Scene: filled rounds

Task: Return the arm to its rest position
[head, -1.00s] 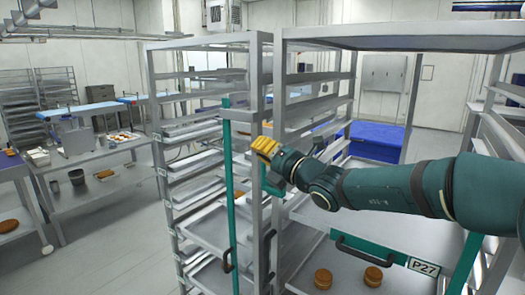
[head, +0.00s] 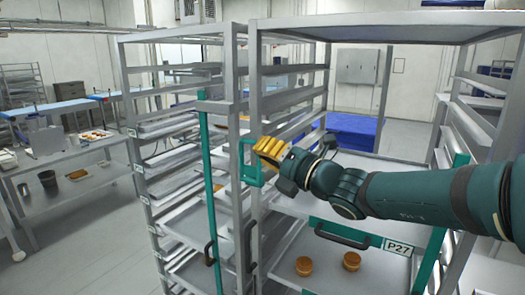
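My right arm comes in from the right in the head view. Its gripper (head: 266,150), with yellow fingers, is in front of the near metal rack (head: 258,60). The fingertips are close to a green handle (head: 250,172) on the rack's upright; I cannot tell whether they touch it. I see nothing held, but the angle does not show whether the fingers are open or shut. My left gripper is out of view.
A tray (head: 340,270) labelled P27 with two brown filled rounds (head: 304,266) sits low in the near rack. Another rack (head: 150,100) holding trays stands to the left. Farther left is a worktable (head: 70,163). A blue bin (head: 352,130) stands behind. Floor shows at left.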

